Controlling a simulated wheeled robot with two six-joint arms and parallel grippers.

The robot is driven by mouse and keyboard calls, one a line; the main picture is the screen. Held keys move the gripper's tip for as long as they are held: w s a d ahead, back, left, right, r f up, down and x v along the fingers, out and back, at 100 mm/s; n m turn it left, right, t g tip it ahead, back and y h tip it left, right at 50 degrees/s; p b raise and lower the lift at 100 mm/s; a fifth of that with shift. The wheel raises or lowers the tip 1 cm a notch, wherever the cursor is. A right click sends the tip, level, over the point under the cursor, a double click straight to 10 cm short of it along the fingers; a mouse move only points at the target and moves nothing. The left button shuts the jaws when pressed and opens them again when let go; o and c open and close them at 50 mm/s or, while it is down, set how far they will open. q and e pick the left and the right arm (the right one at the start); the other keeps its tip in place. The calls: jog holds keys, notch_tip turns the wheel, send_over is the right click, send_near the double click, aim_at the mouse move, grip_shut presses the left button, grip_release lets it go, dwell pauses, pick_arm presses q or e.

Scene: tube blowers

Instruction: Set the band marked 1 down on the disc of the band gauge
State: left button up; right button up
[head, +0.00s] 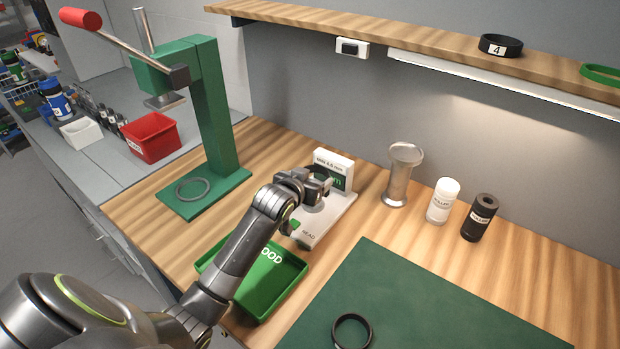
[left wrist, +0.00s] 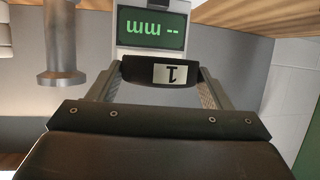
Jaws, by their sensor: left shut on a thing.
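The black band marked 1 (left wrist: 137,71) is between the fingers of my left gripper (left wrist: 160,76), its white label facing the wrist camera. In the head view my left gripper (head: 320,186) is over the white band gauge (head: 338,210), close in front of its upright display. The arm and gripper hide most of the gauge's disc and the band there. I cannot tell whether the band touches the disc. The gauge's display (left wrist: 150,28) shows dashes and "mm", upside down in the left wrist view. My right gripper is not in view.
A green tray (head: 290,283) lies in front of the gauge. A metal stand (head: 402,176) and white (head: 442,201) and black (head: 478,218) bottles stand to its right. A green press (head: 213,110) stands left. A dark ring (head: 336,336) lies on the green mat (head: 430,300).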

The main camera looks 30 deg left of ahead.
pick_arm(q)
jog(key=shift+a+f, duration=0.1)
jog(key=shift+f, duration=0.65)
notch_tip(320, 180, down, 2)
jog(key=shift+f+b, duration=0.15)
jog(key=shift+b, duration=0.45)
jog(key=shift+f, duration=0.45)
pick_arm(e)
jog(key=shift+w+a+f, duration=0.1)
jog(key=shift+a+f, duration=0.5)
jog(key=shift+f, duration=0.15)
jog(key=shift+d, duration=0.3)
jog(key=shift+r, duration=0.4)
pick_arm(q)
jog(key=shift+f, duration=0.8)
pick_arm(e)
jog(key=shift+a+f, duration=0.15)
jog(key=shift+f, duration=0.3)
pick_arm(q)
jog(key=o, duration=1.1)
jog(key=shift+r, duration=0.1)
jog(key=shift+c, duration=0.2)
